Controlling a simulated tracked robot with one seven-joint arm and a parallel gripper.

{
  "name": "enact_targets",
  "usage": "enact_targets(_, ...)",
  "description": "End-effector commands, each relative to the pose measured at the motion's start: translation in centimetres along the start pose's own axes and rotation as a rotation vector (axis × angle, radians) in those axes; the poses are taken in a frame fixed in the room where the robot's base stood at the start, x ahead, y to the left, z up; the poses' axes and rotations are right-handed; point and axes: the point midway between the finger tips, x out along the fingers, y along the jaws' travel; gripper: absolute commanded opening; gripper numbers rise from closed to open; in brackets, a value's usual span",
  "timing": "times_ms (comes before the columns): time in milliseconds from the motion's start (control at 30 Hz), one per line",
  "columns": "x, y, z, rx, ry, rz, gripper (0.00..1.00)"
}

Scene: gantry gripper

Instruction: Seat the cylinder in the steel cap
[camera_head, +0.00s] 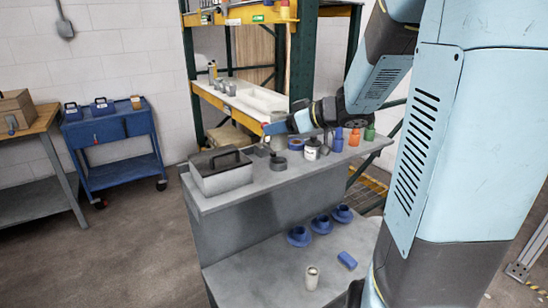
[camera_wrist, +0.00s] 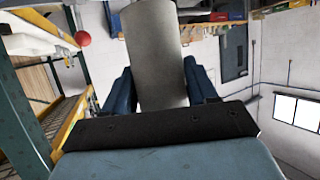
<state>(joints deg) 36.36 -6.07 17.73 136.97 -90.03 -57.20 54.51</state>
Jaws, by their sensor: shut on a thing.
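My gripper (camera_wrist: 160,85) is shut on a light grey cylinder (camera_wrist: 155,50), which stands out between its two blue fingers in the wrist view. No cap shows against the cylinder in the wrist view.
A grey toolbox (camera_head: 220,172) stands on the bench's left end. A white jar (camera_head: 312,149) and several coloured bottles (camera_head: 354,137) stand to the right. The lower shelf holds blue cups (camera_head: 321,225), a blue cylinder (camera_head: 347,260) and a pale can (camera_head: 312,277). A rack (camera_head: 297,60) rises behind.

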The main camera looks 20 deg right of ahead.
Motion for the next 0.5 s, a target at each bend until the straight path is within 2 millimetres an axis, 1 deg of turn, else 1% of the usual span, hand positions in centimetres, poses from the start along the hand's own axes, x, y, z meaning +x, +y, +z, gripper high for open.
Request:
enact_targets(167,1.5,1.4,0.4,0.000,0.002,-0.010,0.07)
enact_targets(500,4.7,5.1,1.3,-0.005,0.002,-0.018,0.07)
